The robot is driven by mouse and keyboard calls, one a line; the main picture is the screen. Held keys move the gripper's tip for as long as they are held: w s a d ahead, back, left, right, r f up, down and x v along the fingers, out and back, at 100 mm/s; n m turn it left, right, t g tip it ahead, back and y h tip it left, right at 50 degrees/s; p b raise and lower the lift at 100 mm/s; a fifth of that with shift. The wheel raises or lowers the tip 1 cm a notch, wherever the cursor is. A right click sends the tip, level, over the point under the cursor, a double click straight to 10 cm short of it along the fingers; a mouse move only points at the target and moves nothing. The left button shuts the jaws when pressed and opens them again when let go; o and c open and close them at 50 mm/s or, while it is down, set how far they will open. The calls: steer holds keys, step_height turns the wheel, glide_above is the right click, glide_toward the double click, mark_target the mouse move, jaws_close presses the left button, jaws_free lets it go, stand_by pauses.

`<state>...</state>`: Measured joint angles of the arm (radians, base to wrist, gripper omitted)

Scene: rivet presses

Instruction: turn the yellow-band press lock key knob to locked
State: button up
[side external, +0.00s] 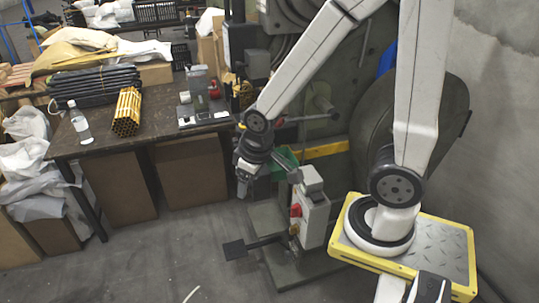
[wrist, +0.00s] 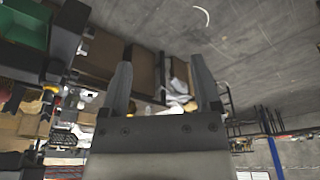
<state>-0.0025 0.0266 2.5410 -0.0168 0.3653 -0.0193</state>
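The press with a yellow band (side external: 325,150) stands behind my arm in the side view. A grey control box (side external: 316,218) on its front carries a red knob (side external: 296,210) and a small yellowish part (side external: 293,229) below it. Which of these is the lock key knob, and how it is turned, I cannot tell. My gripper (side external: 243,188) hangs to the left of the box, apart from it and pointing down. In the wrist view my gripper (wrist: 160,72) shows two spread fingers with nothing between them. The control box is not recognisable there.
A green bin (side external: 286,160) sits just behind my wrist; it also shows in the wrist view (wrist: 24,28). A foot pedal (side external: 235,249) juts out low. The workbench (side external: 155,133) on the left holds a bottle (side external: 80,124) and yellow tubes (side external: 127,112). Floor in front is clear.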

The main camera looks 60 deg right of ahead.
steer(key=shift+o, duration=0.3)
steer(key=shift+w+d+f+n+g, duration=0.1)
steer(key=shift+w+f+n+g, duration=0.25)
steer(key=shift+f+n, duration=0.3)
steer(key=n+g+h, duration=0.2)
steer(key=n+h, duration=1.6)
steer(key=n, duration=1.6)
glide_toward(291, 233)
steer(key=shift+d+r, duration=0.15)
steer(key=shift+d, duration=1)
steer(key=shift+d, duration=0.1)
steer(key=shift+d, duration=3.8)
